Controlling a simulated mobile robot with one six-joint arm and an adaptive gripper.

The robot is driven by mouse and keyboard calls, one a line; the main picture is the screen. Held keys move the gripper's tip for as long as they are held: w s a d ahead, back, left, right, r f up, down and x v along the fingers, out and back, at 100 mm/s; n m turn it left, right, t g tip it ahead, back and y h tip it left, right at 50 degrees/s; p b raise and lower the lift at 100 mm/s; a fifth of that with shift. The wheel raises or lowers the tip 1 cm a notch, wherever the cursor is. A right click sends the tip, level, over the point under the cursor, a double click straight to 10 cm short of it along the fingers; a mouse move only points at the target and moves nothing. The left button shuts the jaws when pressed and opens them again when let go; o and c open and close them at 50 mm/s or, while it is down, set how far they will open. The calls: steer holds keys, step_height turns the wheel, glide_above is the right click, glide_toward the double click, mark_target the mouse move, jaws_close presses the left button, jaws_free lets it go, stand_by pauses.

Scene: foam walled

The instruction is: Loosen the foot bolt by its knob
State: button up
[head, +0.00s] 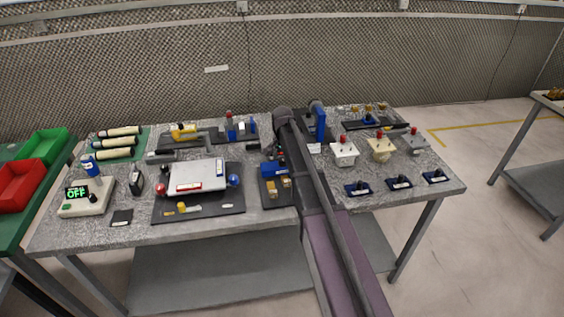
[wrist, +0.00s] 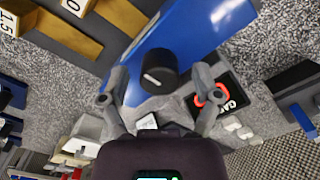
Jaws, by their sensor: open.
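In the wrist view a black round knob (wrist: 157,70) with a white pointer mark stands on a long blue part (wrist: 200,32). My gripper (wrist: 163,77) is open, with one finger on each side of the knob. Gaps show between the fingers and the knob, so it is not gripped. How far the fingertips reach down beside the knob I cannot tell. In the head view a blue upright part (head: 320,122) stands just right of my arm's end. My arm hides the gripper and the knob there.
A black plate with a red ring and lettering (wrist: 213,96) lies close to the right finger. Numbered wooden blocks (wrist: 75,6) are at the upper left. In the head view, toggle-switch boxes (head: 344,153) stand right of my arm and a silver panel (head: 197,175) lies left.

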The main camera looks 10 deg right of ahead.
jaws_close()
steer(key=shift+a, duration=0.15)
